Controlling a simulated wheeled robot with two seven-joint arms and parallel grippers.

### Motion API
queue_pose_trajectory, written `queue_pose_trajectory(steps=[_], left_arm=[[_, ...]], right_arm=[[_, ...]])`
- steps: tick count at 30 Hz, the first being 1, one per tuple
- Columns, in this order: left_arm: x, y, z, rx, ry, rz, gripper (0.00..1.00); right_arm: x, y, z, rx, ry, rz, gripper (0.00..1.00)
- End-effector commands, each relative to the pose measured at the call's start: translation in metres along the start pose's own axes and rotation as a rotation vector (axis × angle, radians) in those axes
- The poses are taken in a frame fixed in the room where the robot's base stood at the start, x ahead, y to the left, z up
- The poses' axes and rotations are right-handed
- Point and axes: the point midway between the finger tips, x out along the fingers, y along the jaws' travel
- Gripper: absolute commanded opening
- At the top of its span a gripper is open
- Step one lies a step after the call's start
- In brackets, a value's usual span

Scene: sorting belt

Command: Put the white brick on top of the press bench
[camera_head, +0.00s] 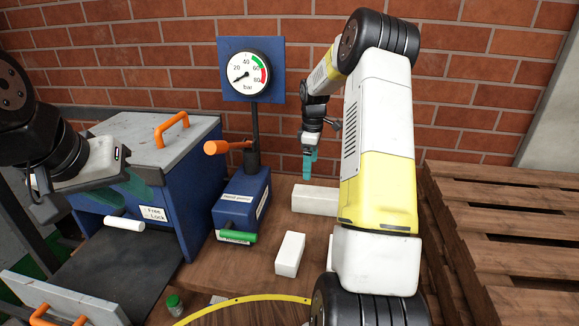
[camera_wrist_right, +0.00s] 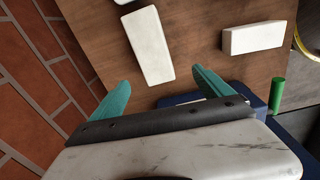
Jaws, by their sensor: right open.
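Two white bricks lie apart on the brown wooden bench top (camera_head: 247,272). The farther brick (camera_head: 314,198) is partly covered by my right arm; the nearer brick (camera_head: 289,254) is in full view. In the right wrist view one white brick (camera_wrist_right: 148,45) lies just beyond my open right fingertips (camera_wrist_right: 161,80), and the other white brick (camera_wrist_right: 254,38) lies to the right. My right gripper (camera_head: 309,165) is empty, above and behind the farther brick. My left gripper (camera_head: 113,192) is over the blue box at the left, its teal fingers apart and partly hidden.
A blue hand pump (camera_head: 242,200) with an orange lever and a gauge (camera_head: 247,72) stands left of the bricks. A blue box (camera_head: 180,190) with a grey lid is farther left. A wooden pallet stack (camera_head: 510,235) is at the right, a brick wall behind.

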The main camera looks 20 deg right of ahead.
Motion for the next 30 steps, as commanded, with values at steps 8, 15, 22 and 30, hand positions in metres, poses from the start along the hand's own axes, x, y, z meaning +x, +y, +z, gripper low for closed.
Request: queue_pose_trajectory(steps=[8,15,22,30], left_arm=[[0.0,0.0,0.0,0.0,0.0,0.0,0.36],[0.0,0.0,0.0,0.0,0.0,0.0,0.36],[0.0,0.0,0.0,0.0,0.0,0.0,0.36],[0.0,0.0,0.0,0.0,0.0,0.0,0.36]], right_arm=[[-0.136,-0.093,-0.012,0.279,0.104,0.122,0.9],[-0.204,-0.195,-0.001,0.543,0.252,0.17,0.9],[-0.225,-0.291,0.02,0.787,0.423,0.15,0.9],[-0.218,-0.348,0.034,0.948,0.542,0.095,0.9]])
